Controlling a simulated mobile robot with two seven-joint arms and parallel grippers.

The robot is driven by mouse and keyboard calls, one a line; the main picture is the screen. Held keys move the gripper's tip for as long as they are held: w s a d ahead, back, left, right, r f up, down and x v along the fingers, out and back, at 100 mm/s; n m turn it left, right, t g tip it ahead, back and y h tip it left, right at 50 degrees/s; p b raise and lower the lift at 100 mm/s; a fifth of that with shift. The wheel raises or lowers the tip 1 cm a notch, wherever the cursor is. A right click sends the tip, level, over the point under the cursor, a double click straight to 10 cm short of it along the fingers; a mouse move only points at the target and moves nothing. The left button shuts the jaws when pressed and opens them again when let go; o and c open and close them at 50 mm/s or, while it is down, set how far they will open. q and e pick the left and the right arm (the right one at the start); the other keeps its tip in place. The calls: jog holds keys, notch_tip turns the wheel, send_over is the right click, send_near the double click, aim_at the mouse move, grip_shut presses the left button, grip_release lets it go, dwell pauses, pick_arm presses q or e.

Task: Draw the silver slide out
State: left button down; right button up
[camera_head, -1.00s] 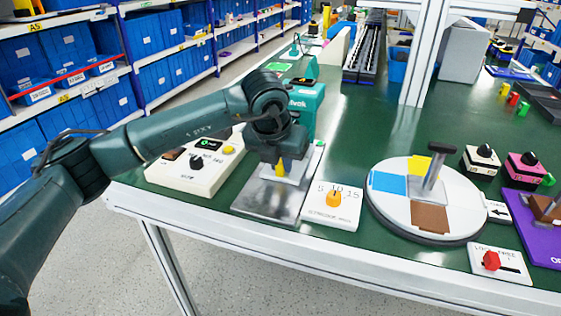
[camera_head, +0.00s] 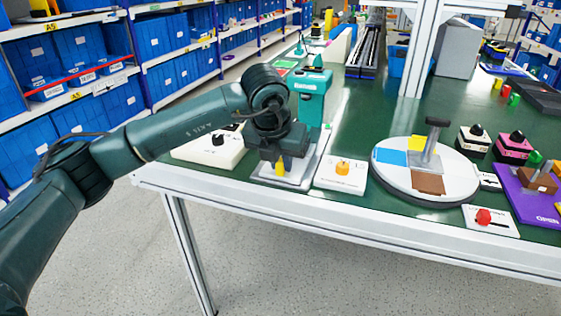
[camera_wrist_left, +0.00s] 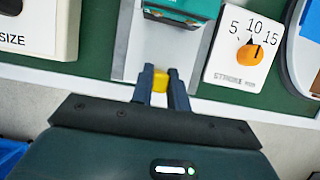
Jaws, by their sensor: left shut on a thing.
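The silver slide (camera_head: 293,172) is a pale metal plate on the grey base (camera_head: 318,158) of the teal machine (camera_head: 312,97). Its yellow knob (camera_head: 280,168) is at the slide's front end, close to the base's front edge. In the wrist view the slide (camera_wrist_left: 165,48) runs from under the teal body (camera_wrist_left: 185,8) toward my gripper. My left gripper (camera_wrist_left: 163,78) is shut on the yellow knob (camera_wrist_left: 160,84); its fingers stand on both sides of it. In the head view my left gripper (camera_head: 281,165) hides part of the slide. My right gripper is not in view.
A white panel with an orange dial (camera_head: 342,167) stands right of the base. A white box with a black knob (camera_head: 218,139) is on the left. A round turntable (camera_head: 455,185) is further right. The table's front edge (camera_head: 240,192) is close to the base.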

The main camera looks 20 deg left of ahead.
pick_arm(q)
jog(key=c, duration=1.4)
grip_release()
jog(key=shift+s, duration=0.2)
jog(key=shift+o, duration=0.2)
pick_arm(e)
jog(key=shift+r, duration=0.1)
